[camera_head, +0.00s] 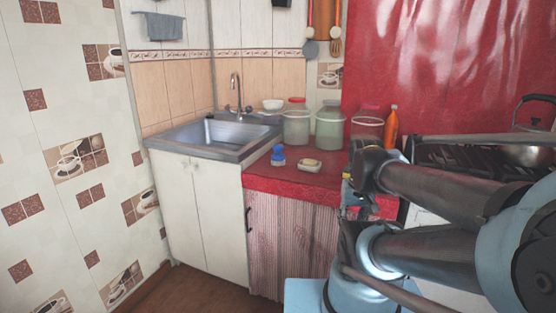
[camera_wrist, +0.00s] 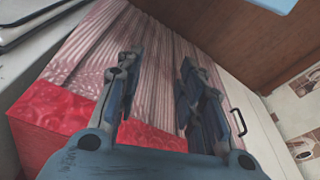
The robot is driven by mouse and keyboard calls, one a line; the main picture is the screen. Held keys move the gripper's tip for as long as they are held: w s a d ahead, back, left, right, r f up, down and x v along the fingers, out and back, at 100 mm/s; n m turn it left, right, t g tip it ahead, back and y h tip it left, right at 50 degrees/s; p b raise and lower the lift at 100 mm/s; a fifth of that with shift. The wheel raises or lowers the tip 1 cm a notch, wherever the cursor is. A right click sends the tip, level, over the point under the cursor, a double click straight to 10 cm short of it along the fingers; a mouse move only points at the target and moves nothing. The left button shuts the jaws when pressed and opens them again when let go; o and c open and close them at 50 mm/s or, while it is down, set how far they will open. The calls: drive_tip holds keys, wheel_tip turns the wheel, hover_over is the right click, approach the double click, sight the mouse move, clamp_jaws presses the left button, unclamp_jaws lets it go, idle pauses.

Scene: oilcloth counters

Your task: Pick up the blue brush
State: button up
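The blue brush (camera_head: 278,155) stands on the red oilcloth counter (camera_head: 290,184) in the head view, close to the sink's right edge. It looks small, with a rounded top and a paler lower part. My gripper (camera_wrist: 160,72) is open and empty in the wrist view, its two fingers well apart. In the head view my gripper is by the counter's right front, to the right of the brush and apart from it; its fingers are hard to make out there. The brush does not show in the wrist view.
A soap dish (camera_head: 310,165) sits right of the brush. Glass jars (camera_head: 296,127) and an orange bottle (camera_head: 391,128) stand behind. The metal sink (camera_head: 215,135) is to the left.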

drive_tip(key=o, duration=0.8)
drive_tip(key=shift+a+r, duration=0.15)
drive_tip(key=shift+r, duration=0.7)
wheel_tip(320, 180, up, 19)
drive_tip(key=n+t+y, duration=0.1)
drive_tip(key=n+t, duration=0.1)
drive_tip(key=n, duration=0.1)
hover_over(280, 145)
drive_tip(key=s+d, duration=0.2)
drive_tip(key=s, duration=0.2)
drive_tip(key=x, duration=0.7)
drive_tip(key=a+x, duration=0.1)
drive_tip(key=x, duration=0.3)
drive_tip(key=shift+f, duration=0.1)
drive_tip(key=shift+a+x, duration=0.25)
drive_tip(key=shift+x, duration=1.05)
drive_tip(key=shift+a+x, duration=0.2)
drive_tip(key=shift+x, duration=1.15)
